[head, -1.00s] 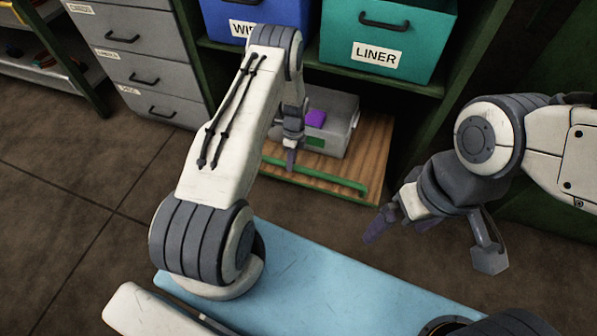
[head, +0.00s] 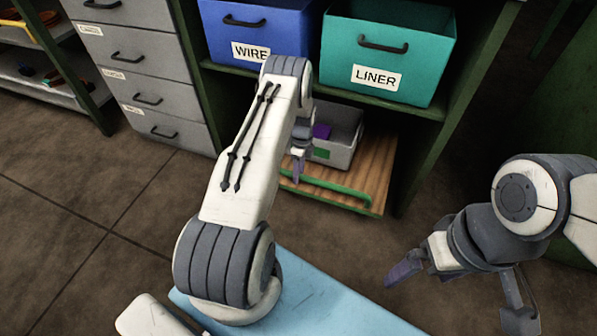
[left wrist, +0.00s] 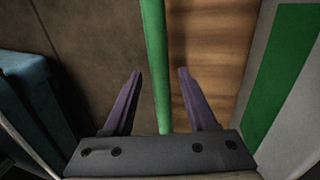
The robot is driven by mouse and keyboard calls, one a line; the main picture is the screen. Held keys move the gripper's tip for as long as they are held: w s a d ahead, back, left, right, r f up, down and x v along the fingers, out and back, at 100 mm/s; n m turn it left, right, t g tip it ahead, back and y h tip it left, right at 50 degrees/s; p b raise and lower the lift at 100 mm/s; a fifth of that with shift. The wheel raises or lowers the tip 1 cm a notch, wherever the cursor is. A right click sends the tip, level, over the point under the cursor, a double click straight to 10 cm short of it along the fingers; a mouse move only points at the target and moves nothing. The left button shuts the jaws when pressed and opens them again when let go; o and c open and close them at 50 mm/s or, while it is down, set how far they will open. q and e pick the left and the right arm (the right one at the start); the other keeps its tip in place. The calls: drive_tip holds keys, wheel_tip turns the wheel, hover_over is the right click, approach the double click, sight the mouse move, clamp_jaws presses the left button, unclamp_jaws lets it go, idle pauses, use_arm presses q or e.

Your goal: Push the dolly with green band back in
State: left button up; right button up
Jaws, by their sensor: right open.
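The dolly (head: 372,172) is a low wooden platform standing partly out from under the lowest shelf. A green bar (head: 335,189) runs along its front edge and shows in the left wrist view (left wrist: 154,60). A grey bin (head: 341,157) with a green band (head: 320,153) and a purple thing (head: 322,131) inside stands on it. My left gripper (head: 297,172) is over the front edge. In the left wrist view its open purple fingers (left wrist: 159,75) lie either side of the bar; contact cannot be told. My right gripper (head: 462,303) is open and empty, right of the dolly.
A blue WIRE bin (head: 257,30) and a teal LINER bin (head: 385,58) sit on the shelf above. The green shelf post (head: 432,150) stands right of the dolly. Grey drawers (head: 147,85) stand left.

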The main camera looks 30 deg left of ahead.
use_arm(q)
drive_tip(key=shift+a, duration=0.25)
drive_tip(key=shift+r, duration=0.2)
wheel_tip(320, 180, up, 4)
drive_tip(key=p, duration=0.3)
drive_tip(key=shift+r, duration=0.15)
drive_tip(key=s+d+r+p, duration=0.1)
drive_tip(key=d+r+p, duration=0.4)
drive_tip(key=d, duration=0.6)
drive_tip(key=shift+d+r, duration=0.35)
drive_tip(key=shift+r, duration=0.3)
